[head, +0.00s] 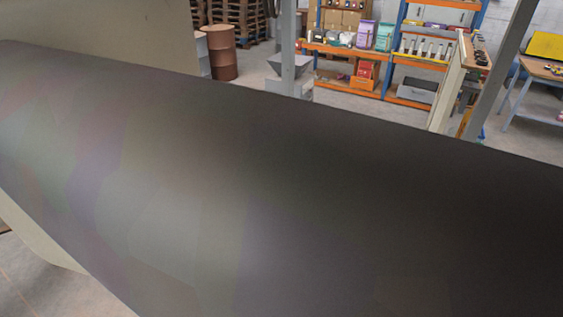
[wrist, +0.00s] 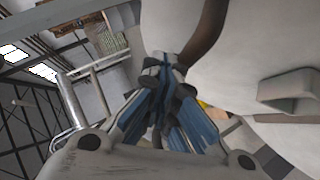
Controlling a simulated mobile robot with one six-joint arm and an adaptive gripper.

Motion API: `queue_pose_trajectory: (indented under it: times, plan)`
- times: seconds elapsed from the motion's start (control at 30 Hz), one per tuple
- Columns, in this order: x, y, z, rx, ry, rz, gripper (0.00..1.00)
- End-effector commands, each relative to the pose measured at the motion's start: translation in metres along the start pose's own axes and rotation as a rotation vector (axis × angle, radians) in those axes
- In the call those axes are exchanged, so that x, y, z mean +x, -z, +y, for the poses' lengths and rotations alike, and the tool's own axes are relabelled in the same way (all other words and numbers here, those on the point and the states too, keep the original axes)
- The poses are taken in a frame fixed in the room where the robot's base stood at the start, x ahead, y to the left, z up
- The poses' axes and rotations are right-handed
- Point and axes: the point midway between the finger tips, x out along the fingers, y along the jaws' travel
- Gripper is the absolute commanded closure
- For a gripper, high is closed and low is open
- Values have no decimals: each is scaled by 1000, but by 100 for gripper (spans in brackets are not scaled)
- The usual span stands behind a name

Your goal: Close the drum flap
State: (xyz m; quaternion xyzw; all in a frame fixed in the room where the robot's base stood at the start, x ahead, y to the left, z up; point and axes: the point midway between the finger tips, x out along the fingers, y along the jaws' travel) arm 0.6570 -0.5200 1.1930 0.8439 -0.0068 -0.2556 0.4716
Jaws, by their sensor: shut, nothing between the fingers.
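In the wrist view my gripper (wrist: 168,64) is shut and empty, its blue-padded fingers meeting at the tips. Large pale curved surfaces (wrist: 258,45) fill the upper right of that view. A dark brown curved strip (wrist: 208,38) runs down between them to just by the fingertips; whether they touch is unclear. A grey rectangular handle-like part (wrist: 288,92) stands out on the right pale surface. I cannot tell which of these is the drum flap or how far it is open. In the head view a big dark surface hides the near area, and my gripper is not visible there.
In the head view a beige panel (head: 95,32) stands at the left. Behind are a brown barrel (head: 219,52), a grey hopper-like part (head: 290,68), an orange shelf (head: 358,52) and a blue-legged bench (head: 545,68). A metal rail (wrist: 98,66) runs left of the gripper in the wrist view.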

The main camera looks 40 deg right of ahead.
Motion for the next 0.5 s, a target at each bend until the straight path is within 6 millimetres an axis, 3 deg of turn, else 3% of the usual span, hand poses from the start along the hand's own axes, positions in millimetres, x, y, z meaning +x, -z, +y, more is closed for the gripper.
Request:
queue_pose_trajectory:
  times: [0.2, 0.5]
  plan:
    - [26, -27, -4, -1, -1, -2, 100]
    - [46, -47, -5, -2, 0, -1, 100]
